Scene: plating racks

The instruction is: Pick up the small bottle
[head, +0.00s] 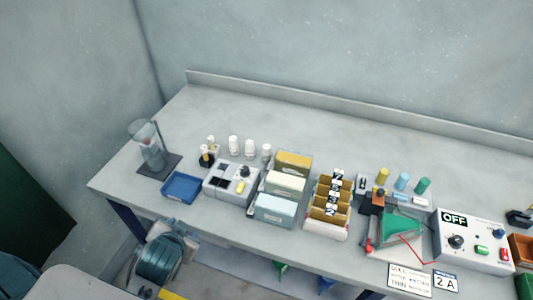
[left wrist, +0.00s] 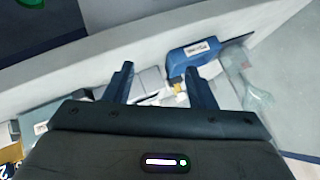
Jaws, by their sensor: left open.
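A pale grey device and a small amber piece (left wrist: 178,88) show around the fingers. I cannot make out a bottle between them. Neither gripper shows in the head view.
A blue tray (head: 182,187) lies left of a grey device (head: 231,180); the tray also shows in the left wrist view (left wrist: 192,56). A glass vessel on a stand (head: 147,152) is at the far left. Boxes (head: 275,211) stand to the right. The bench's back strip is clear.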

